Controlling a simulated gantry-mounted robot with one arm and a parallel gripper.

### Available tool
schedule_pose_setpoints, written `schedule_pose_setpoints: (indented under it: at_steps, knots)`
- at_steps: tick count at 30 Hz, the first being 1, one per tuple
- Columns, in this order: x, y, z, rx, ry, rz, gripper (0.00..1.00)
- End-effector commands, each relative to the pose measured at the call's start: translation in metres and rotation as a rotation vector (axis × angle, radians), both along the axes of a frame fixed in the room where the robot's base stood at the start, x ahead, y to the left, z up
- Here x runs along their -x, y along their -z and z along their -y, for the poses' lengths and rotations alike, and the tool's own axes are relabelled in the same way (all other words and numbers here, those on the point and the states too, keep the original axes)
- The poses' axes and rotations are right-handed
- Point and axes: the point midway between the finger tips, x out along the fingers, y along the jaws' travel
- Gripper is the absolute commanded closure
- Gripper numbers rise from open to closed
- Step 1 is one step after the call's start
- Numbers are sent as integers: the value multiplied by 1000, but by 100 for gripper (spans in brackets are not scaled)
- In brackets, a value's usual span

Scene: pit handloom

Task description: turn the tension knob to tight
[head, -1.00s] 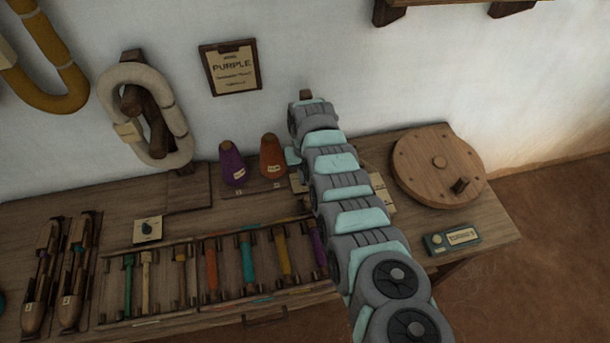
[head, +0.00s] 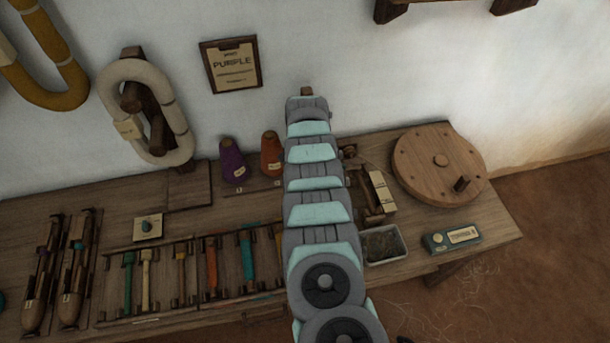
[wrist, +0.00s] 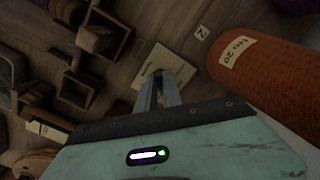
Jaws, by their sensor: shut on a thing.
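My gripper (wrist: 163,82) shows in the wrist view, its grey fingers close together with the tips over a pale square plate (wrist: 148,92) on the wooden bench. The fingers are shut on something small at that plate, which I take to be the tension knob. The knob is hidden by the fingers, so I cannot read its setting. An orange cone (wrist: 265,75) stands close to the right of the fingers. In the head view my own arm covers the gripper and this plate; the orange cone (head: 271,155) shows just left of the arm.
A purple cone (head: 232,160) stands left of the orange one. Another pale plate with a small dark knob (head: 148,227) lies further left. A tray (head: 384,246), a teal box (head: 453,239) and a round wooden wheel (head: 440,164) lie to the right. Coloured bobbins fill a rack in front.

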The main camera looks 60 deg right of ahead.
Motion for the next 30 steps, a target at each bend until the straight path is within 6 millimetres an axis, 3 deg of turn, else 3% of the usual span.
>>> schedule_pose_setpoints:
  at_steps: [13, 30]
  knots:
    - [-2, 2, 0, 1, 251, 1, 100]
    - [-1, 1, 1, 1, 299, 0, 100]
